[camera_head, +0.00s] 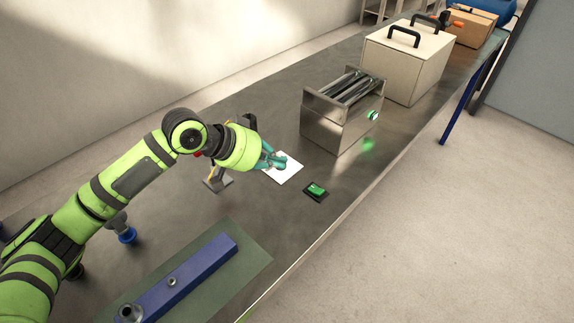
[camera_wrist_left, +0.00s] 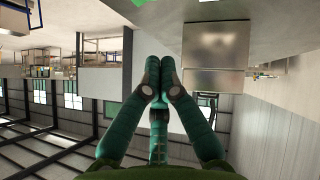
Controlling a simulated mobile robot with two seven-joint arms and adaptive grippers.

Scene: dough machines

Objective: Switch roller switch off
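A green rocker switch (camera_head: 316,189) in a black square base sits on the metal table near its front edge. The steel roller machine (camera_head: 335,130) stands behind it to the right, with a lit green button (camera_head: 373,115) on its side. My left gripper (camera_head: 275,161) is above a white sheet, to the left of the switch and apart from it. In the left wrist view its green fingers (camera_wrist_left: 160,88) are together at the tips with nothing between them. A steel box shape, likely the roller machine (camera_wrist_left: 215,50), shows beyond them. My right gripper is not in view.
The white sheet (camera_head: 287,171) lies flat beside the switch. A grey stand (camera_head: 218,181) is under my left forearm. A blue bar (camera_head: 185,280) on a green mat is in front. A beige box with black handles (camera_head: 405,70) stands farther back.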

